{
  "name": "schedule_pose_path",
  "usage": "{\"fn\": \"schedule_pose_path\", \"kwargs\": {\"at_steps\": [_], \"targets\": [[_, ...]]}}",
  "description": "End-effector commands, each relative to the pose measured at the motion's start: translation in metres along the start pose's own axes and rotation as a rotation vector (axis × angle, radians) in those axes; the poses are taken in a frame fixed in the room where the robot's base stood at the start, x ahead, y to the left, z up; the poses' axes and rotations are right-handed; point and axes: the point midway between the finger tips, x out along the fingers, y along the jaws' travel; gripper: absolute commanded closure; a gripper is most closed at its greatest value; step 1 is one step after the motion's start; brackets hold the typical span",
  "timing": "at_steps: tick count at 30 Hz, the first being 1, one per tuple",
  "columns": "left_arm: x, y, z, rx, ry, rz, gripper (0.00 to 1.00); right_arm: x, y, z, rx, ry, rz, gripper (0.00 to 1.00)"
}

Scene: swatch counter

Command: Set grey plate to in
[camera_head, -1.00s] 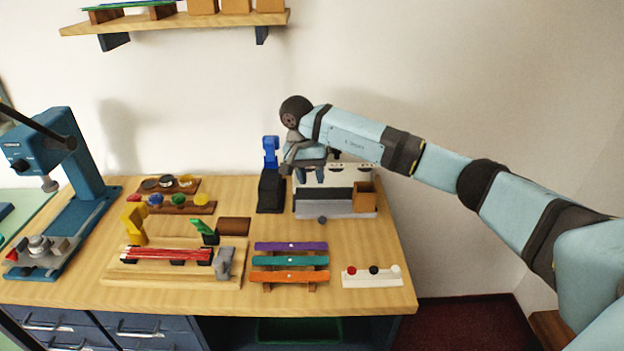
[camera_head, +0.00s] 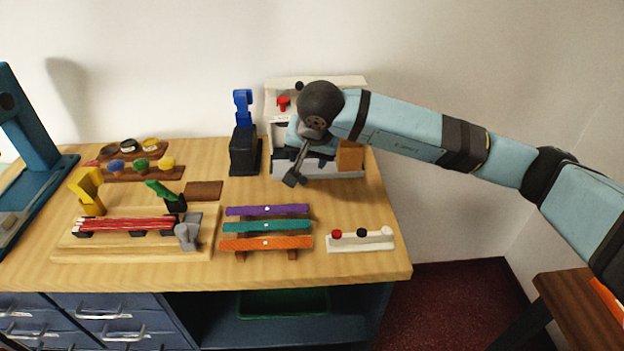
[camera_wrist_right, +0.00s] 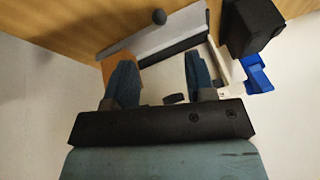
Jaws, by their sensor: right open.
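The grey plate (camera_head: 322,173) is the long, low strip along the front of the white device at the back of the counter. In the right wrist view the plate (camera_wrist_right: 178,30) runs slantwise across the top, with a dark round knob (camera_wrist_right: 158,16) at its edge. My right gripper (camera_head: 293,173) is in front of the device and hides part of it and the knob in the head view. In the right wrist view the gripper (camera_wrist_right: 160,72) is open and empty, its fingers pointing toward the plate. I cannot tell whether they touch it. My left gripper is not in view.
A black stand with a blue lever (camera_head: 243,130) is close left of the device. An orange-brown block (camera_head: 349,155) sits at its right end. Colored strips on a rack (camera_head: 266,227) and a white button board (camera_head: 360,240) lie in front. Counter between them is clear.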

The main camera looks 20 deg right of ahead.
Motion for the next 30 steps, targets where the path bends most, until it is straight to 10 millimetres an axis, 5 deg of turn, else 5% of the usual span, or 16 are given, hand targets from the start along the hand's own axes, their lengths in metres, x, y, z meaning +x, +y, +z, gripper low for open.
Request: {"fn": "schedule_pose_path", "kwargs": {"at_steps": [9, 15, 29, 30], "targets": [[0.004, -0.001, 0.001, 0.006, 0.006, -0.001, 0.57, 0.070, 0.001, 0.001, 0.001, -0.005, 0.003, 0.50], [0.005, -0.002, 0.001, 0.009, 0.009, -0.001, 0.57, 0.101, 0.001, 0.001, 0.001, -0.003, 0.002, 0.50], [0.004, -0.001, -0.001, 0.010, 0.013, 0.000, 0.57, 0.114, 0.001, 0.000, 0.000, -0.001, 0.002, 0.50], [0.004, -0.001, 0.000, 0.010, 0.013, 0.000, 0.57, 0.114, 0.001, 0.000, 0.000, -0.001, 0.002, 0.57]]}}
